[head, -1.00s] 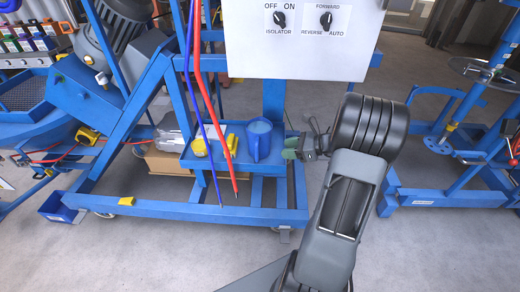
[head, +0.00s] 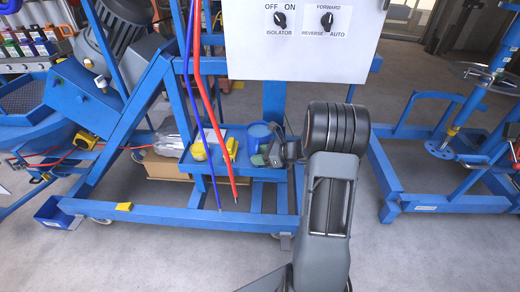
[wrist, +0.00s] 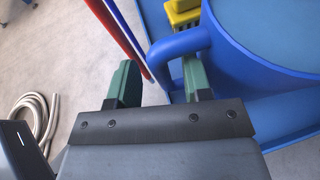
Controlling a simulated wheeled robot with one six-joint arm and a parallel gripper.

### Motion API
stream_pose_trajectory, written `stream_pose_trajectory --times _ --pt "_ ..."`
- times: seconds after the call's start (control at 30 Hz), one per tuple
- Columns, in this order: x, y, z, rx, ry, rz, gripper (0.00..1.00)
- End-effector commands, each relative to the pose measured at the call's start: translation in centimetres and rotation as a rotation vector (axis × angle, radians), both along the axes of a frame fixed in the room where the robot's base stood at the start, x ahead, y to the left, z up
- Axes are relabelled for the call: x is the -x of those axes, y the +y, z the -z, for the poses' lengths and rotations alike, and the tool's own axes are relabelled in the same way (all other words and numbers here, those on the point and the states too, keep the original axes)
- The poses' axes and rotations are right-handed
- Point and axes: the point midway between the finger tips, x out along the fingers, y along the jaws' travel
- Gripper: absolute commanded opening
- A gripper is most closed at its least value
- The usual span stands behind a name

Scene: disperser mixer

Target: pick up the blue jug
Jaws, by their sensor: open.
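The blue jug (head: 258,131) stands upright on the blue shelf of the frame, its lower part partly hidden by my gripper (head: 262,159). In the wrist view the jug (wrist: 275,35) fills the upper right, with its handle (wrist: 178,46) facing left. My gripper (wrist: 158,66) is open there. Its green left finger is outside the handle, and its right finger shows within the handle loop, beside the jug's wall. The handle's outer bar appears between the fingers. Whether either finger touches it, I cannot tell.
A yellow object (head: 199,151) sits on the shelf (head: 215,168) left of the jug. Red and blue hoses (head: 212,110) hang in front of the shelf. A white control panel (head: 300,50) is above. A coiled hose (wrist: 35,120) lies on the floor.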

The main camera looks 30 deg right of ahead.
Motion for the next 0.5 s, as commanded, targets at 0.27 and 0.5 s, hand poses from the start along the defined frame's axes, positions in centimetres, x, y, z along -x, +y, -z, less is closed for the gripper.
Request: stream_pose_trajectory --times 0.27,0.5 --pt "-0.59 0.64 0.36 0.0 0.0 0.001 0.45" --pt "-0.57 0.62 0.35 0.0 0.0 0.001 0.33"
